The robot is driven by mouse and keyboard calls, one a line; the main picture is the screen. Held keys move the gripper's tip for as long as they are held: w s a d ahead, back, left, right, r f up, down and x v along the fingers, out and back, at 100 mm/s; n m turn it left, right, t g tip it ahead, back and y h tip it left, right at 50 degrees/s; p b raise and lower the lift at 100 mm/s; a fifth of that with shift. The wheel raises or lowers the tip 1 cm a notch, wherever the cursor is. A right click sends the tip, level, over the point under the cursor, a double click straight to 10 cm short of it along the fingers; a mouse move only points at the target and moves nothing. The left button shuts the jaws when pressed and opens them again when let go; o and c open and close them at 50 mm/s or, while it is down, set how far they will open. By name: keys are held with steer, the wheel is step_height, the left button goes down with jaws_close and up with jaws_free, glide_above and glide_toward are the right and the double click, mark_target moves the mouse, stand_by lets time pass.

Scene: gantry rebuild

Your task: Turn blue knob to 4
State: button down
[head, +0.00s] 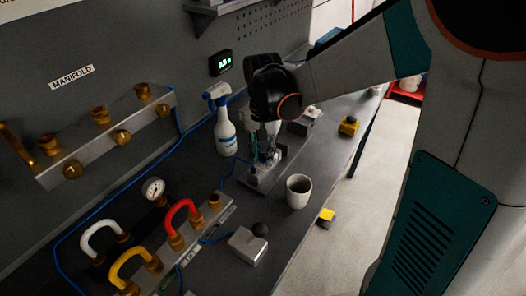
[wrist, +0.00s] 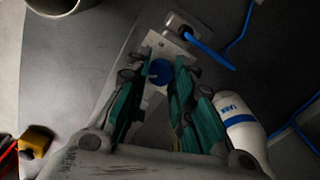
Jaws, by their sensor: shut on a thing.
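The blue knob (wrist: 160,72) sits on a pale metal plate (wrist: 153,41) in the wrist view. My gripper (wrist: 157,76) has its teal fingers on both sides of the knob and is shut on it. In the head view my gripper (head: 264,150) points down over the bench, and the plate (head: 258,184) shows beneath it. The knob is mostly hidden there by the fingers. I cannot read the scale marks or the knob's pointer. A small wall display (head: 221,63) shows green digits, too small to read surely.
A spray bottle (head: 225,125) stands close left of my gripper. A grey cup (head: 298,190) stands at the bench's front edge. A grey box with a black button (head: 247,244) lies nearer. The manifold (head: 110,135), a gauge (head: 153,188) and coloured handles (head: 181,217) are at left.

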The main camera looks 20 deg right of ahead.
mark_target(263, 156)
steer(key=shift+n+p, duration=0.7)
steer(key=shift+n, duration=2.1)
steer(key=c, duration=1.4)
jaws_free()
steer(key=shift+o, duration=0.2)
step_height(263, 156, up, 12)
steer(key=shift+s, duration=0.15)
